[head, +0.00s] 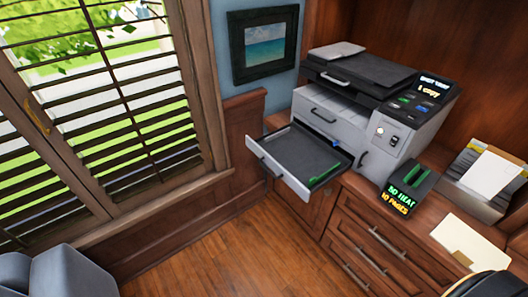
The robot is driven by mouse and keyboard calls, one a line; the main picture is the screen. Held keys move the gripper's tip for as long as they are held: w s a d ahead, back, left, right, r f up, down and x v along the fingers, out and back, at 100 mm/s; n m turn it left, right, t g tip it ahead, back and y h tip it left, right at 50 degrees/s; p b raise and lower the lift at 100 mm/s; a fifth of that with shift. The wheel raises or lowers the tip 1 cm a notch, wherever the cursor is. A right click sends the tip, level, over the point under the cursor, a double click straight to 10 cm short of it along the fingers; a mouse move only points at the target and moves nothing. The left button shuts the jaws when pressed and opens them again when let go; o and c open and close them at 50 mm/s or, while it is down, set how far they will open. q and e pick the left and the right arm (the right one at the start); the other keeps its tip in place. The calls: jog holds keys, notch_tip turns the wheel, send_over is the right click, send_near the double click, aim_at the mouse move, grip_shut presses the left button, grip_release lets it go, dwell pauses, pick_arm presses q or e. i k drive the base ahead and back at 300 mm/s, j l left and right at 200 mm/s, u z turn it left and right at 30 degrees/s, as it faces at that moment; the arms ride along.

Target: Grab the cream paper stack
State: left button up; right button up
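A cream paper stack (468,239) lies flat on the wooden cabinet top at the right, in front of the paper holder. A small tan patch shows on its near part. Its lower edge is close to a dark rounded shape that enters from the bottom right corner. A second pale sheaf (489,177) rests tilted in a grey holder (468,205) behind it; I cannot tell its exact shade from the first. Neither of my grippers shows in the head view.
A grey and black printer (400,126) stands on the cabinet with its paper tray (274,173) pulled out over the floor. Drawers (375,240) are shut. The wood floor (240,255) is clear.

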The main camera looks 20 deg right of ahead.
aim_at(468, 246)
jog(key=z, duration=2.55)
